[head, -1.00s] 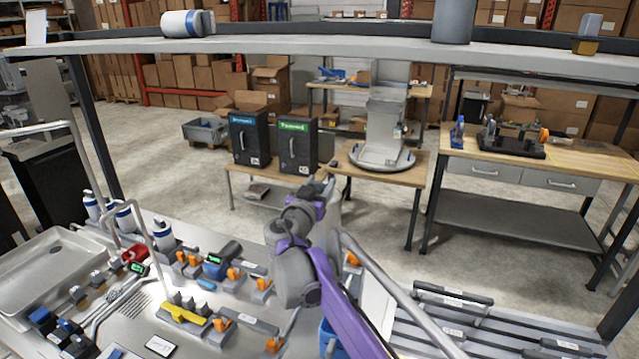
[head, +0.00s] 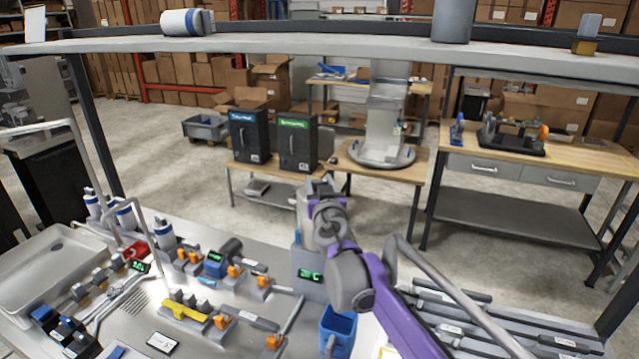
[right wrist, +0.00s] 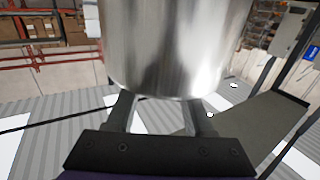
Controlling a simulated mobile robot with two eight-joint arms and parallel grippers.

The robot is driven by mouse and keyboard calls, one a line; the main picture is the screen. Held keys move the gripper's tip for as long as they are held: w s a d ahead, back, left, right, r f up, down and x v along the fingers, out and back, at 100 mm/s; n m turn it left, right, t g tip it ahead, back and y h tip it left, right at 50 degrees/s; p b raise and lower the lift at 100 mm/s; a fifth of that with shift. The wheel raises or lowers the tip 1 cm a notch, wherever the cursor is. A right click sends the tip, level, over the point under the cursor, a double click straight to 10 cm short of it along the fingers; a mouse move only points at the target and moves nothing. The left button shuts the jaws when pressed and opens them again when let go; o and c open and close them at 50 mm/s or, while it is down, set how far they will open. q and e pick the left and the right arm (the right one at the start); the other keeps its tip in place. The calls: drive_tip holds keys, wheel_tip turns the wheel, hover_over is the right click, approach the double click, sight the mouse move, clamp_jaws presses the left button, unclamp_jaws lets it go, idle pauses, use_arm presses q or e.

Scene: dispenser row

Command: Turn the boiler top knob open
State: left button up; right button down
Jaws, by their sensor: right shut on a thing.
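The boiler (head: 311,262) is a grey upright body with a green temperature display, standing at the back edge of the steel counter. My right arm hides much of it. My right gripper (head: 320,188) is at the boiler's top, and its fingertips are small and hard to make out in the head view. In the right wrist view a shiny metal cylinder, which I take for the top knob (right wrist: 175,45), fills the space at the fingers. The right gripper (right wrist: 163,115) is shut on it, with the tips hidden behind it. My left gripper is not in view.
Orange-handled valves and pipes (head: 234,270) crowd the counter left of the boiler. A blue container (head: 338,330) stands in front of it. A sink (head: 45,262) is at the far left. A shelf beam (head: 330,42) crosses above.

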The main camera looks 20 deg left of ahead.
idle(0.6)
drive_tip(key=shift+c, duration=1.4)
unclamp_jaws()
drive_tip(key=v, duration=1)
drive_tip(key=shift+s+d, duration=0.2)
drive_tip(key=shift+s, duration=0.1)
